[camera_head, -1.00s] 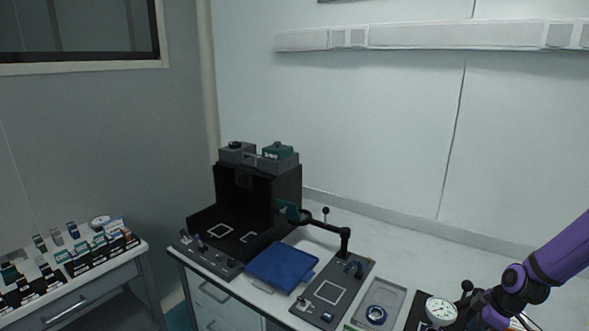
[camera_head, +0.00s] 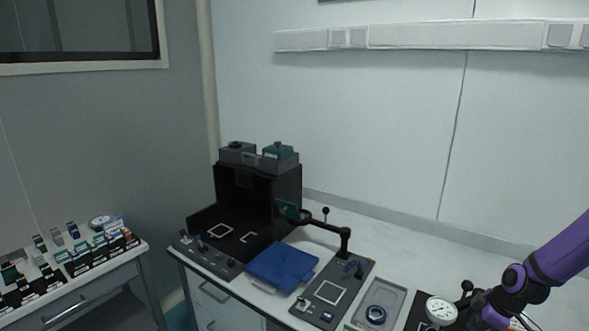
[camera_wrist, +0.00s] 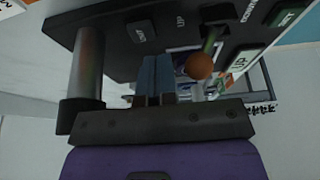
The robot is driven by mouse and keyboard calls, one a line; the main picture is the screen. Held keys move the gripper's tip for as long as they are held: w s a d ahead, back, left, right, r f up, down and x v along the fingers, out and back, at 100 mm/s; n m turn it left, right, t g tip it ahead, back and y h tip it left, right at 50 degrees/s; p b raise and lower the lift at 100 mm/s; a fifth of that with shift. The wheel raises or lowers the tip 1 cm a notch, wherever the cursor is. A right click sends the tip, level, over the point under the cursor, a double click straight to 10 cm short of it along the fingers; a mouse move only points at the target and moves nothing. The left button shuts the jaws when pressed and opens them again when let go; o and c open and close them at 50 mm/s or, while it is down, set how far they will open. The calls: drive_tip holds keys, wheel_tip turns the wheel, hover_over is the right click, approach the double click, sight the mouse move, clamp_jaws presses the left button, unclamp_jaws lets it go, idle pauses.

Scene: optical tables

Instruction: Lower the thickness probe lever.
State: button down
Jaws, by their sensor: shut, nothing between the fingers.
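The thickness probe's white round dial (camera_head: 441,311) shows at the lower right in the head view, beside my arm. In the wrist view, a lever with an orange ball knob (camera_wrist: 200,66) stands out from a dark panel (camera_wrist: 120,35) marked with UP and DOWN labels. My gripper (camera_wrist: 155,62) is shut and empty, its fingers just left of the knob with a small gap visible in the picture. Whether they touch the lever is unclear. In the head view my gripper is too small and dark to make out.
A thick metal post (camera_wrist: 86,65) stands left of my fingers in the wrist view. In the head view, a grey tray with a blue ring (camera_head: 376,314) lies left of the dial. A blue tray (camera_head: 282,265) and a black open-front box (camera_head: 290,195) stand farther left.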

drive_tip(key=shift+s+a, duration=0.45)
drive_tip(key=shift+s, duration=0.2)
drive_tip(key=shift+s+a+f, duration=0.1)
drive_tip(key=shift+s+a, duration=0.55)
drive_tip(key=shift+s, duration=0.3)
drive_tip(key=shift+w+d, duration=0.1)
drive_tip(key=shift+w, duration=0.1)
drive_tip(key=shift+r, duration=0.2)
drive_tip(key=shift+d+r, duration=0.1)
drive_tip(key=shift+r, duration=0.1)
wheel_tip(320, 180, up, 6)
drive_tip(key=w, duration=0.1)
drive_tip(key=shift+d+r, duration=0.25)
idle(0.4)
